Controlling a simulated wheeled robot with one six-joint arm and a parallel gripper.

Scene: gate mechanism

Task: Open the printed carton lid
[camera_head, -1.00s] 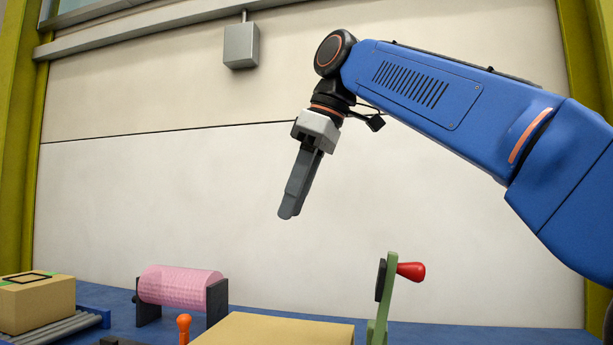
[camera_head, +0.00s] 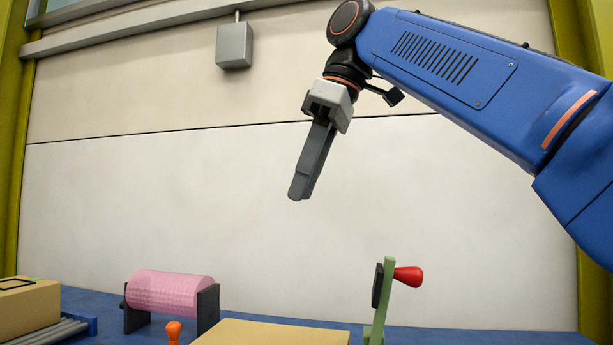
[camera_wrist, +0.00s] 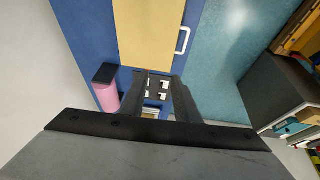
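A tan carton (camera_head: 28,309) with a black outline and a green patch on top stands at the lower left edge of the head view, partly cut off. A wide tan panel (camera_head: 270,333) shows at the bottom middle. A tan surface with a white handle (camera_wrist: 182,40) at its right edge shows in the wrist view (camera_wrist: 145,30). I cannot tell which tan thing is the printed carton. My gripper (camera_head: 298,196) hangs in the air well above the table, pointing down. In the wrist view its fingers (camera_wrist: 160,80) are apart with nothing held between them.
A pink roll (camera_head: 170,292) on dark supports stands at the left, with an orange knob (camera_head: 173,328) nearby. A green lever (camera_head: 382,300) with a red knob (camera_head: 408,276) stands at the right. Grey rollers (camera_head: 60,330) lie by the carton. The air around my gripper is clear.

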